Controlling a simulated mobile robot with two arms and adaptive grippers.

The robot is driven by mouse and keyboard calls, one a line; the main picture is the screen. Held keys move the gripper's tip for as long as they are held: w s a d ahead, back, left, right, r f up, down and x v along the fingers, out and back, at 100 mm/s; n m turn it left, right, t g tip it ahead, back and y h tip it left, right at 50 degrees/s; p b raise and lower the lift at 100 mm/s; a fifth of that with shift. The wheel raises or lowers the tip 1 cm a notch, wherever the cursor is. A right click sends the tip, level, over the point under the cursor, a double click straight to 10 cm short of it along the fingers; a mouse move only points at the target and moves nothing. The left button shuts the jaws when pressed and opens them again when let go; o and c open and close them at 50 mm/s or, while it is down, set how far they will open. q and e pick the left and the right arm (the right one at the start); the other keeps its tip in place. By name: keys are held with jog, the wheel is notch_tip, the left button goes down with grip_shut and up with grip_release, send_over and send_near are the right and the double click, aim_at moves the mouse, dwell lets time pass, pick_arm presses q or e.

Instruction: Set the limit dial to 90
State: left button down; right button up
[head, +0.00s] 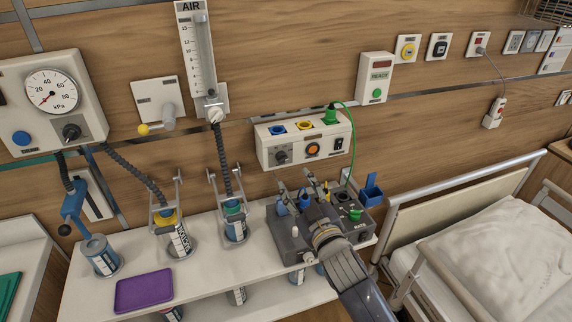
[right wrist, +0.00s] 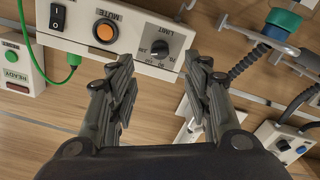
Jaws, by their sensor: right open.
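The limit dial is a black knob (head: 281,156) at the left end of a white wall panel (head: 262,146). It also shows in the right wrist view as a black knob (right wrist: 160,48) beside the word LIMIT, with small scale marks around it. The marks are too small to read a setting surely. My right gripper (head: 297,182) is open and empty, below the panel and apart from the dial. In the right wrist view its two fingers (right wrist: 159,68) stand spread on either side of the dial's line, short of it. My left gripper is not in view.
The panel also carries an orange MUTE button (head: 313,149), a black switch (head: 339,144), coloured sockets and a green plug (head: 330,116) with a green cable. Below is a shelf with a grey box (head: 286,247), canisters and a purple tray (head: 144,291). A bed (head: 490,245) stands right.

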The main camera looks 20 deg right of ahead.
aim_at(282, 158)
jog(key=w+p, duration=0.1)
jog(key=w, duration=0.8)
jog(key=shift+w+a+p, duration=0.15)
jog(key=shift+w+p, duration=0.05)
jog(key=shift+p, duration=0.2)
jog(key=c, duration=1.1)
